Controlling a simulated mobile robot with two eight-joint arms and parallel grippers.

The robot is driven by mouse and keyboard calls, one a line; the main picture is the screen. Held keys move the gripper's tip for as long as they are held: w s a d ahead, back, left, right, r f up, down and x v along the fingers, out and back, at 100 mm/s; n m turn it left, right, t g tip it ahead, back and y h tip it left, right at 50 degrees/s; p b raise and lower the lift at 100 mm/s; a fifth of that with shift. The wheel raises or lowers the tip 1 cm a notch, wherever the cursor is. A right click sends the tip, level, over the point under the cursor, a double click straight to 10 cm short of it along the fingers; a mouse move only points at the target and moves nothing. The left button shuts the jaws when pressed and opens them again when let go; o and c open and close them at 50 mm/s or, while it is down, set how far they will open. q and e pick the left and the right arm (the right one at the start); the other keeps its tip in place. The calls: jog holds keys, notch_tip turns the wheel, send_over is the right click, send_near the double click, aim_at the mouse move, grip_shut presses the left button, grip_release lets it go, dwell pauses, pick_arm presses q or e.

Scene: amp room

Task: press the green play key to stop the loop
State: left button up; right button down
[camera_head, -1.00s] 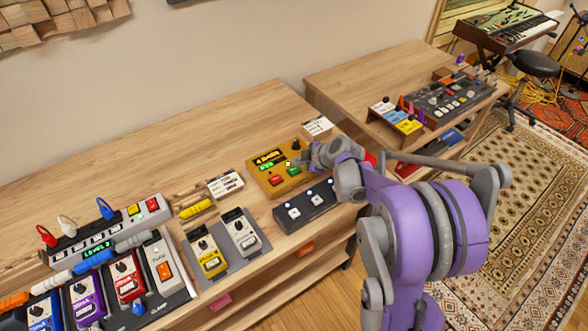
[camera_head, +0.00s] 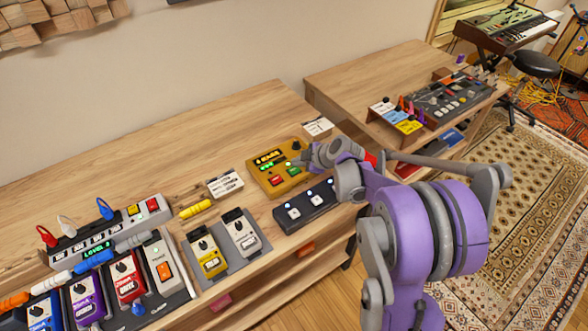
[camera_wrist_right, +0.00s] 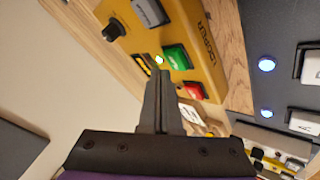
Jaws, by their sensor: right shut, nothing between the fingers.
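The yellow looper box (camera_head: 263,184) stands on the wooden bench with a lit display, a green play key (camera_head: 293,171) and a red key (camera_head: 277,181). In the wrist view the green key (camera_wrist_right: 177,57) and the red key (camera_wrist_right: 194,90) lie just right of my fingertips. My right gripper (camera_head: 299,161) is shut and empty, over the looper's right part close to the green key. Its closed fingers (camera_wrist_right: 158,76) point at the box beside the green key; I cannot tell if they touch it. My left gripper is not in view.
Another card (camera_head: 318,127) stands behind. The bench's back area is clear.

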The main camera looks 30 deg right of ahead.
aim_at(298, 171)
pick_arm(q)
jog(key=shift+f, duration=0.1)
pick_arm(e)
jog(key=shift+f, duration=0.15)
pick_arm(q)
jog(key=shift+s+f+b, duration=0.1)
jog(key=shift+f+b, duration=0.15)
jog(key=shift+b, duration=0.05)
pick_arm(e)
jog(key=shift+f, duration=0.3)
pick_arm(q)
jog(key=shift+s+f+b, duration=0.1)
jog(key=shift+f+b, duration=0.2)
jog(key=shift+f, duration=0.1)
pick_arm(e)
jog(key=shift+f, duration=0.5)
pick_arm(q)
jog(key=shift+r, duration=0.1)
pick_arm(e)
jog(key=shift+r, duration=0.1)
dwell(0.4)
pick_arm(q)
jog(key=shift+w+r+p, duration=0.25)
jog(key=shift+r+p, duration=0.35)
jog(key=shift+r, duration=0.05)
pick_arm(e)
jog(key=shift+r, duration=0.85)
